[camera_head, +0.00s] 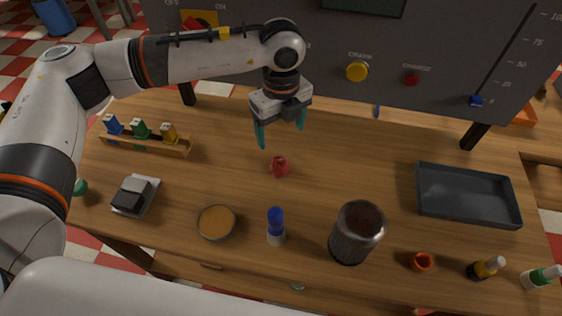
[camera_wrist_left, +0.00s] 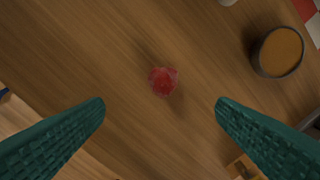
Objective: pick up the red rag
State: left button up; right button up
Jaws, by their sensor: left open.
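The red rag (camera_head: 279,167) is a small crumpled lump on the wooden table. It also shows in the left wrist view (camera_wrist_left: 163,81), a little beyond the fingertips and between their lines. My left gripper (camera_head: 281,138) is open and empty, with teal fingers pointing down above the table, just behind the rag in the head view. Its two fingers show wide apart in the left wrist view (camera_wrist_left: 160,104). Nothing touches the rag. My right gripper is in neither view.
A brown-topped round dish (camera_head: 216,223), a blue-capped bottle (camera_head: 276,226) and a dark metal cylinder (camera_head: 356,232) stand nearer the front. A wooden rack (camera_head: 146,146) is at left, a dark tray (camera_head: 467,196) at right. A grey panel (camera_head: 330,50) rises behind. The table around the rag is clear.

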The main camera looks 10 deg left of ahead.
aim_at(279, 158)
pick_arm(q)
jog(key=f, duration=0.1)
jog(key=f+p, duration=0.1)
jog(key=f, duration=0.3)
jog(key=shift+s, duration=0.3)
jog(key=shift+f, duration=0.35)
notch_tip(279, 158, down, 4)
jog(key=shift+a+f+p, duration=0.1)
jog(key=shift+a+p, duration=0.05)
jog(key=shift+p, duration=0.95)
jog(key=shift+f, duration=0.55)
jog(key=c, duration=1.1)
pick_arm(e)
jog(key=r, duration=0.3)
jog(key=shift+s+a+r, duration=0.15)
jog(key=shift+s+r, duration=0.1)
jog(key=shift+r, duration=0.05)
